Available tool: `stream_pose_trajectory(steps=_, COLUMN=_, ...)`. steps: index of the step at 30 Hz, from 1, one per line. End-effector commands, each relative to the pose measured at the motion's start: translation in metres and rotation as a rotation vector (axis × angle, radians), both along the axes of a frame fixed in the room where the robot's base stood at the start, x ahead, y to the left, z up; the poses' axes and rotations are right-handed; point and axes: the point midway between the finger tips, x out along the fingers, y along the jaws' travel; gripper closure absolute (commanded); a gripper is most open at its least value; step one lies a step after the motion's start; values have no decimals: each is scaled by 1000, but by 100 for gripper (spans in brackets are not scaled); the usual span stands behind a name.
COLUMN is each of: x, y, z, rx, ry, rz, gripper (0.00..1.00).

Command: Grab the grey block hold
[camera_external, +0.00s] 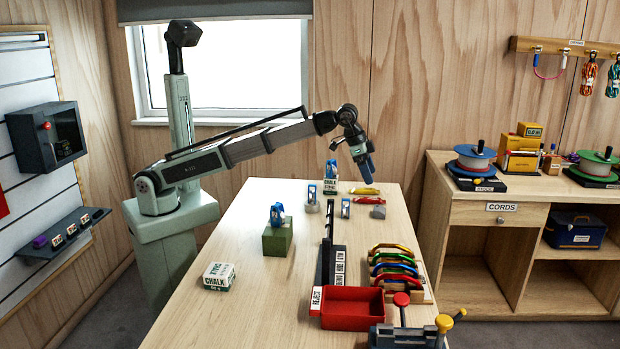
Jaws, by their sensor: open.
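My gripper (370,176) hangs in the air over the far end of the table, its blue fingers pointing down. It is open and nothing shows between its fingers. A small grey block (378,212) lies on the table below it and slightly right, apart from the fingers. A second small grey piece (312,208) with a blue part on top stands further left. Both are grey, and at this size I cannot tell for sure which is the block hold.
A green block (278,240) stands left.

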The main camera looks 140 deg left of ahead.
Motion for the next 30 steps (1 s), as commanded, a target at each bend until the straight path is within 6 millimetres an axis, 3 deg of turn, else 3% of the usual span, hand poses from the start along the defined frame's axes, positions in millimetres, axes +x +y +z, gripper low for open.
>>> stream_pose_trajectory(steps=3, x=-9, y=2, z=-2, rx=-24, ry=-12, rz=-3, gripper=13)
stream_pose_trajectory(steps=7, x=-6, y=5, z=-12, rx=-29, ry=-15, rz=-6, gripper=13)
stream_pose_trajectory(steps=19, x=12, y=19, z=-69, rx=-28, ry=-13, rz=-5, gripper=13)
stream_pose_trajectory(steps=30, x=16, y=24, z=-85, rx=-27, ry=-13, rz=-5, gripper=13)
